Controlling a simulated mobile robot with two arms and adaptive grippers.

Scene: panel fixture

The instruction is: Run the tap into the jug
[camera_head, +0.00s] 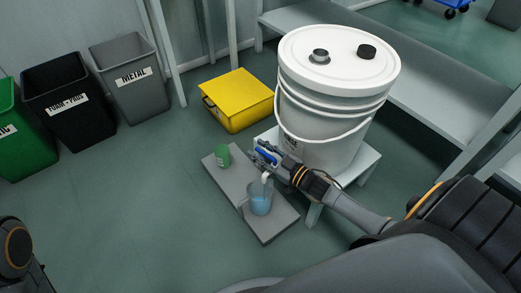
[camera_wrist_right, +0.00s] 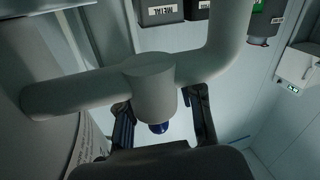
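A large white bucket (camera_head: 335,110) with a lid stands on a pale stool. A clear jug (camera_head: 259,203) holding blue liquid stands under the pale spout (camera_head: 266,177). I cannot tell whether liquid is running. My left gripper is out of view.
Grey (camera_head: 133,80), black (camera_head: 68,100) and green (camera_head: 22,140) bins stand at left. A bench (camera_head: 430,90) runs behind the bucket. Front-left floor is clear.

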